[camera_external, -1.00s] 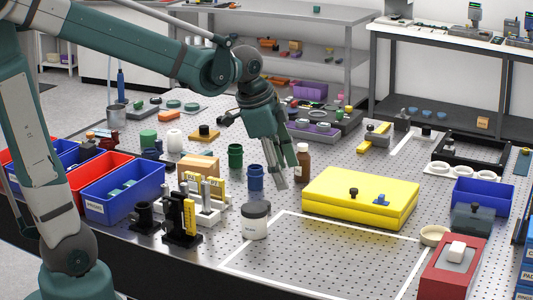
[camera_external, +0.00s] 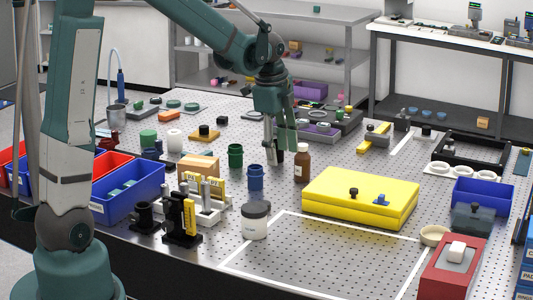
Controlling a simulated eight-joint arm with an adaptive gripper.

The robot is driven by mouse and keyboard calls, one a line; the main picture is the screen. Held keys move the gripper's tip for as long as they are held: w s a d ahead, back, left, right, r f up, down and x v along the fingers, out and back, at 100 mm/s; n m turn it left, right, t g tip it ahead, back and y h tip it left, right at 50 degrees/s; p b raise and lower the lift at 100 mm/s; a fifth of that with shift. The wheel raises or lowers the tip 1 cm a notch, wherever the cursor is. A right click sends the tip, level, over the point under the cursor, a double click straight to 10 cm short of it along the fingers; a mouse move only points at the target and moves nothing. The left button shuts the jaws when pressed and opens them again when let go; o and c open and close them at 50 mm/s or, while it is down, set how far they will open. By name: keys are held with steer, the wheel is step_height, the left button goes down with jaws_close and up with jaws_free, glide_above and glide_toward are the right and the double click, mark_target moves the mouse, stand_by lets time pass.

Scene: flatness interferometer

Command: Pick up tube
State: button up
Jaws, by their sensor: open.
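My gripper (camera_external: 280,148) hangs nearly straight down over the middle of the perforated table, its fingers apart. Its fingertips are behind the blue jar and to the left of the brown bottle (camera_external: 302,162). A small dark item (camera_external: 276,158) shows low between the fingers, partly hidden by them. I cannot tell whether it is the tube or whether the fingers touch it. No other thing in view is clearly a tube. A green jar (camera_external: 235,156) and a blue jar (camera_external: 255,178) stand upright to the left of the fingers.
A yellow case (camera_external: 360,198) lies to the right of the gripper. A white-labelled jar (camera_external: 255,220) stands in front. Blue bins (camera_external: 122,205) and black-and-yellow holders (camera_external: 181,218) are at left. The white-outlined area (camera_external: 320,255) at the front is clear.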

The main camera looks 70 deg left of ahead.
mark_target(256, 169)
steer(key=a+f+m+p, duration=0.1)
steer(key=a+f, duration=0.1)
steer(key=a, duration=0.3)
steer(key=s+a+f+m+g+p, duration=0.1)
steer(key=a+f, duration=0.2)
steer(key=a, duration=0.3)
steer(key=a+f+m+p, duration=0.1)
steer(key=a+f+p, duration=0.1)
steer(key=a, duration=0.3)
steer(key=shift+s+a+f+h, duration=0.15)
steer(key=shift+s+f+h, duration=0.05)
steer(key=shift+s+h, duration=0.2)
steer(key=shift+a+f+g, duration=0.25)
steer(key=shift+a+g, duration=0.05)
steer(key=shift+f, duration=0.15)
steer(key=shift+f, duration=1.15)
steer(key=shift+f, duration=0.1)
steer(key=shift+f, duration=2.55)
steer(key=shift+c, duration=0.3)
